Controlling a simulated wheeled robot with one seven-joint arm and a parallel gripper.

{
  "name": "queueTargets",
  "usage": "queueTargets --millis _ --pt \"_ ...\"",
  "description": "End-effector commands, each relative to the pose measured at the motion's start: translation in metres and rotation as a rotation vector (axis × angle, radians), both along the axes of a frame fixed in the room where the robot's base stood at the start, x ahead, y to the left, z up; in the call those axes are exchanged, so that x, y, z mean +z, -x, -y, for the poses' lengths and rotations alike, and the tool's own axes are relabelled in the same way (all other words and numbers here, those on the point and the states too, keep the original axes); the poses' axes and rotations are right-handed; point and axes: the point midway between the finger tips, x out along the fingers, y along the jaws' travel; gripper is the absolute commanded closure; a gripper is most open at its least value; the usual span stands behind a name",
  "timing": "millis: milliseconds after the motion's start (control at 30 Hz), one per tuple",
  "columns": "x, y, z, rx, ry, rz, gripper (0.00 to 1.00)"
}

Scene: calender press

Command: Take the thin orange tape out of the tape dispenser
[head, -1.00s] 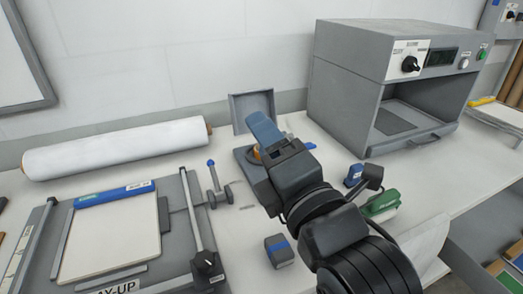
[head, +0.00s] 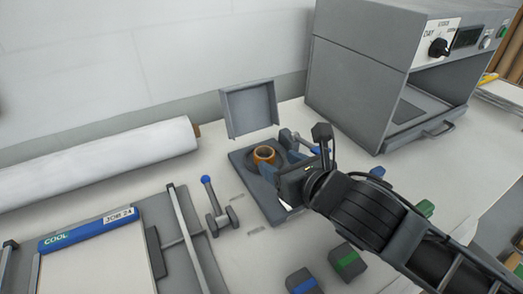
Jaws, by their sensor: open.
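The orange tape (head: 265,155) is a small ring lying in the round recess of the grey tape dispenser (head: 245,160). The dispenser's lid (head: 249,109) stands open at the back. My gripper hides the dispenser's right side.
A blue-knobbed lever (head: 217,205) stands left of the dispenser. Two small grey blocks, one with a blue stripe (head: 304,282) and one with a green stripe (head: 347,262), are in front. A white roll (head: 100,168) lies at the left and a grey press (head: 385,75) stands behind right.

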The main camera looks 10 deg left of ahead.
Motion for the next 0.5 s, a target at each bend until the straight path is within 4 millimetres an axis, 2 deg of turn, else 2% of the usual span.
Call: queueTargets --millis 500 --pt "-0.021 -0.043 -0.028 0.0 -0.002 -0.001 0.42"
